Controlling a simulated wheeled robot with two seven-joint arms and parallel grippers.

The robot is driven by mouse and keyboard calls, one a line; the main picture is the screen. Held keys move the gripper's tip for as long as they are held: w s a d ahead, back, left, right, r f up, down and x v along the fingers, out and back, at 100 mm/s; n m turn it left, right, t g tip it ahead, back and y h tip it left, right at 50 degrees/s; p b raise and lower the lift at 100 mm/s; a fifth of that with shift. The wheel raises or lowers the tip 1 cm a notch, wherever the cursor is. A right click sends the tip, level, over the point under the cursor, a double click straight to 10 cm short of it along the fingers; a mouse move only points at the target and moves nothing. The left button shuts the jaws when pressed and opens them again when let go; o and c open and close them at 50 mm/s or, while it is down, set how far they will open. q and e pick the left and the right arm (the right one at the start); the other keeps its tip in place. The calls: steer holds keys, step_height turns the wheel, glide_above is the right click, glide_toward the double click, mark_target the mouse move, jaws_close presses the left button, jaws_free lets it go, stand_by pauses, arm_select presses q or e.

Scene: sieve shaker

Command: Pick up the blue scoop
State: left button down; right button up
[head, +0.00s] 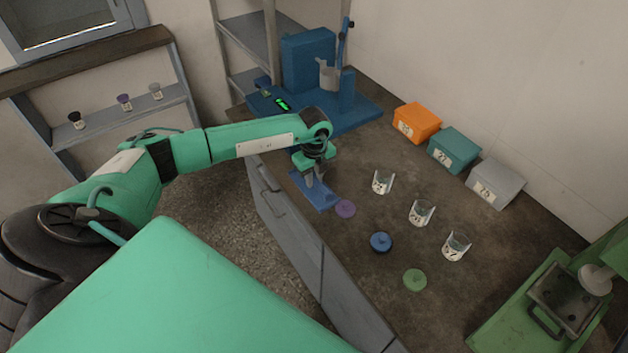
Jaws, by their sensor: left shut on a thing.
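The blue scoop (317,198) lies at the left edge of the brown worktop, low at the counter surface. My left gripper (315,181) points down over it, with its fingers shut on the scoop. The fingers and wrist hide part of the scoop, and I cannot tell whether it is clear of the worktop. My right gripper is not in view.
A purple lid (345,209), a blue lid (381,242) and a green lid (415,280) lie nearby. Glass beakers (421,213) stand behind them. Orange (417,122), teal (454,149) and grey (495,183) boxes line the wall. A blue machine (350,115) stands at the back.

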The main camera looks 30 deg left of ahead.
mark_target(314, 178)
arm_select(q)
step_height(314, 178, up, 19)
steer(key=b, duration=0.3)
steer(key=shift+f, duration=0.1)
